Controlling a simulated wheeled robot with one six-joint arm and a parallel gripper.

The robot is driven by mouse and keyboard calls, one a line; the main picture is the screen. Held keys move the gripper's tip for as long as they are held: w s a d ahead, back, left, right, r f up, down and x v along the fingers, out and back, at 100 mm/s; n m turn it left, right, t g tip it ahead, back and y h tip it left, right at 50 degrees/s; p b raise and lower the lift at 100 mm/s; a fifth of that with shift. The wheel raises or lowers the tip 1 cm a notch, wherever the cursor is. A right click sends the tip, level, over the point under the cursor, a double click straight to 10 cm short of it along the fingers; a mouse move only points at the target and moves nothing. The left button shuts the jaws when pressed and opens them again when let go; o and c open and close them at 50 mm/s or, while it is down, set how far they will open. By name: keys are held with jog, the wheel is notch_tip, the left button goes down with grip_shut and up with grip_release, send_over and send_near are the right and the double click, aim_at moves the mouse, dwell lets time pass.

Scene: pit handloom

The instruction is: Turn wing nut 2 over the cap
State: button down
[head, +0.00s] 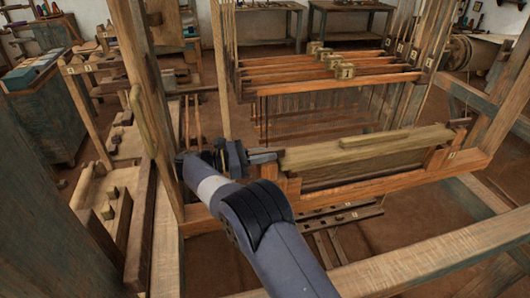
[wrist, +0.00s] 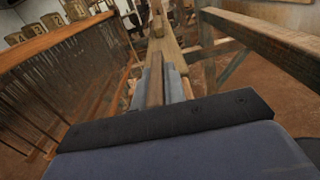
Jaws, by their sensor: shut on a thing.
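The cap (head: 390,145) is a long pale wooden beam lying across the loom's orange-brown frame. It also shows in the wrist view (wrist: 172,50), running away from me. My gripper (head: 264,157) is at the cap's left end in the head view. In the wrist view my two grey fingers (wrist: 155,88) are closed on the sides of a narrow brown wooden piece (wrist: 155,82), in line with the cap. I cannot tell for certain whether this piece is wing nut 2. A small dark fitting (head: 460,122) stands at the cap's right end.
Several harness bars with numbered blocks (head: 345,71) hang behind the cap. A loom post (head: 150,100) stands left of my arm. A thick front beam (head: 400,262) crosses the lower right. In the wrist view a long rail (wrist: 265,40) runs along the right, with open floor below it.

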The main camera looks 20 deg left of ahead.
aim_at(265, 151)
jog(key=c, duration=1.5)
grip_release()
jog(key=shift+o, duration=0.2)
jog(key=shift+r, duration=0.15)
notch_tip(265, 151, up, 10)
jog(key=shift+f+b, duration=0.1)
jog(key=shift+b, duration=0.4)
jog(key=shift+f, duration=0.1)
notch_tip(265, 151, down, 10)
jog(key=shift+p, duration=0.6)
jog(key=shift+b, duration=0.4)
jog(key=shift+t, duration=0.3)
jog(key=shift+r+p, duration=0.2)
jog(key=shift+p, duration=0.2)
